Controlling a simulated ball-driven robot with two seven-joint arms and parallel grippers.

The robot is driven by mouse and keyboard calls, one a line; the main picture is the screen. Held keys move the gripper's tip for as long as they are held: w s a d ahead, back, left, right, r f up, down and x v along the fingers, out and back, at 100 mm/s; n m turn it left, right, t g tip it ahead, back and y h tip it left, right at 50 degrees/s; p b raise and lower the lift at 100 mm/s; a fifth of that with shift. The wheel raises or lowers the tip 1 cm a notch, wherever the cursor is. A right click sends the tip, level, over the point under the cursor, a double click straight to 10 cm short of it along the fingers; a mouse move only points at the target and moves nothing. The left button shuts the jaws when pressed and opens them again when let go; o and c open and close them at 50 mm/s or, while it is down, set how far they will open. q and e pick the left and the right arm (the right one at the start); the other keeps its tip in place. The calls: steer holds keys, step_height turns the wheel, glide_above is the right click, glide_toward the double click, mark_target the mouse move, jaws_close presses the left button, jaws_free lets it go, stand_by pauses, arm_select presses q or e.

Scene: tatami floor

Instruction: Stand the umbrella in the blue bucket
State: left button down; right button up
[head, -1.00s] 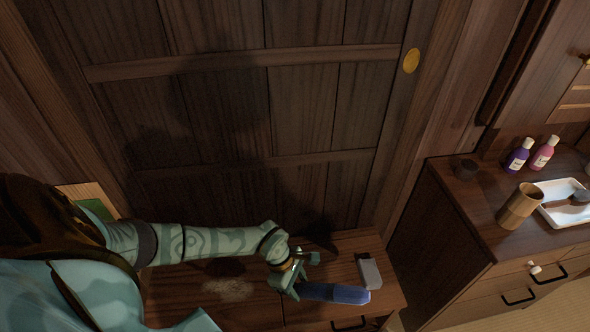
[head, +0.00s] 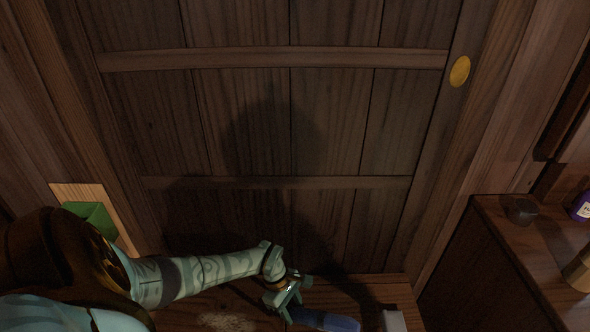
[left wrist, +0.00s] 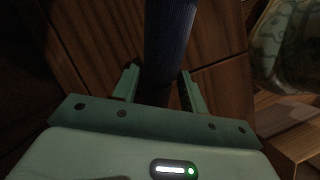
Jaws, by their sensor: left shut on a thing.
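The umbrella is a folded dark blue roll (head: 330,321), seen low in the head view above a wooden chest. My left gripper (head: 287,300) is shut on its left end. In the left wrist view the blue roll (left wrist: 169,40) runs up from between the two fingers (left wrist: 160,88) and leaves the picture at the top. Its far end is cut off there, and the part between the fingers is dark. The blue bucket is not in either view. My right gripper is not in view.
The wooden chest top (head: 190,315) has a pale patch (head: 228,321) and a grey block (head: 394,321) on it. A panelled wooden door (head: 280,120) stands behind. A green box (head: 92,218) is at left; a cabinet (head: 500,240) with a small dark pot (head: 520,210) is at right.

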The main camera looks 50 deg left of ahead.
arm_select(q)
steer(key=c, duration=0.7)
jaws_free()
steer(key=shift+c, duration=0.2)
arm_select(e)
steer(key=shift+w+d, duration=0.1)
arm_select(q)
steer(key=shift+r, duration=0.4)
steer(key=p+v, duration=0.5)
steer(key=v, duration=0.6)
steer(key=shift+a, duration=0.25)
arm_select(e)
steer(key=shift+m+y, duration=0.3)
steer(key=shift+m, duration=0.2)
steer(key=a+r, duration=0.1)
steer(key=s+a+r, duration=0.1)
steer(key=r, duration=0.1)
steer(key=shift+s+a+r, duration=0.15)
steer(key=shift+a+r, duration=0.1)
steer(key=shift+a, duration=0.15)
arm_select(q)
steer(key=shift+s+r, duration=0.1)
